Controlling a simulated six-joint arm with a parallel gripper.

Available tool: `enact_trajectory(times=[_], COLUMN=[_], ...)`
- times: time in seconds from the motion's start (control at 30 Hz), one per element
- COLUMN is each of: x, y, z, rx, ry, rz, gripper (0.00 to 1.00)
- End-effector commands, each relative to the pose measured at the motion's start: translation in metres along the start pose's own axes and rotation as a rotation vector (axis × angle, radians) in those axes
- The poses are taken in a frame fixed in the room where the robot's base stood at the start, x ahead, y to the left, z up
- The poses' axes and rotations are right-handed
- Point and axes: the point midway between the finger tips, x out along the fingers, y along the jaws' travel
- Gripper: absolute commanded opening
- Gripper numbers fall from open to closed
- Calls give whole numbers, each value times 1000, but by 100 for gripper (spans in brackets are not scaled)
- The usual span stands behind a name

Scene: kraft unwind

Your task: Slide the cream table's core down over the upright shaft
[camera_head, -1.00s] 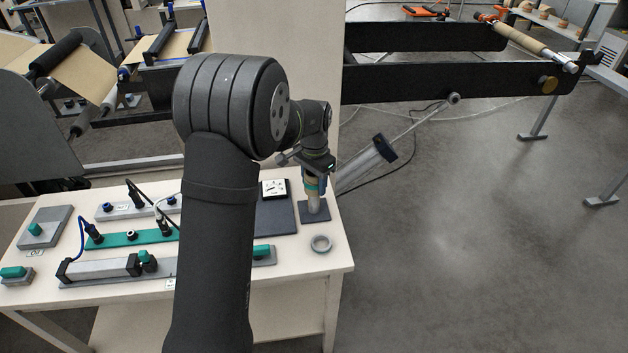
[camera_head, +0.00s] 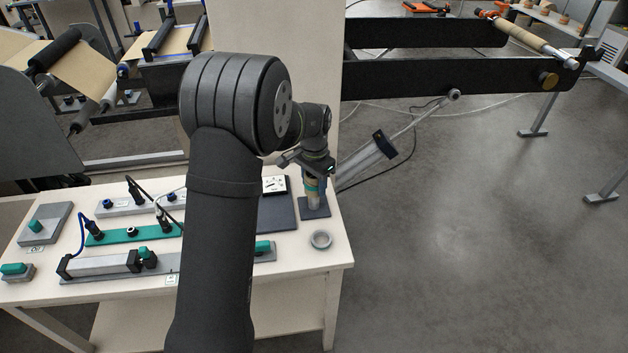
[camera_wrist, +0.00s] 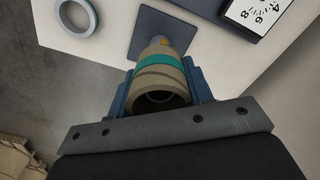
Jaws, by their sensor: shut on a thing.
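The tan cardboard core (camera_wrist: 160,76) with a teal band is upright between the two blue fingers of my gripper (camera_wrist: 160,92). My gripper is shut on it. In the head view the core (camera_head: 312,184) shows just below my gripper (camera_head: 314,168). In the head view the shaft (camera_head: 314,203) stands directly under the core, on the same plate. I cannot tell whether the core is around the shaft's top or just above it.
A grey ring (camera_head: 320,240) lies on the cream table (camera_head: 285,268) in front of the plate. A dial gauge (camera_head: 274,185) lies on a dark panel left of the shaft. A teal strip (camera_head: 130,236) and a grey cylinder (camera_head: 100,268) are further left. The table's right edge is close.

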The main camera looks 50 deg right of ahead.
Motion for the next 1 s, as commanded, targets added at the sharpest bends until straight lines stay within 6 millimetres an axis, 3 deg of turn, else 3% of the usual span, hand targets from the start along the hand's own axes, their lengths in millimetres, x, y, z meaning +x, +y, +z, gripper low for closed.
enact_trajectory(times=[1.0], x=[23], y=[0], z=[0], rx=[0], ry=[1], rz=[0], gripper=[24])
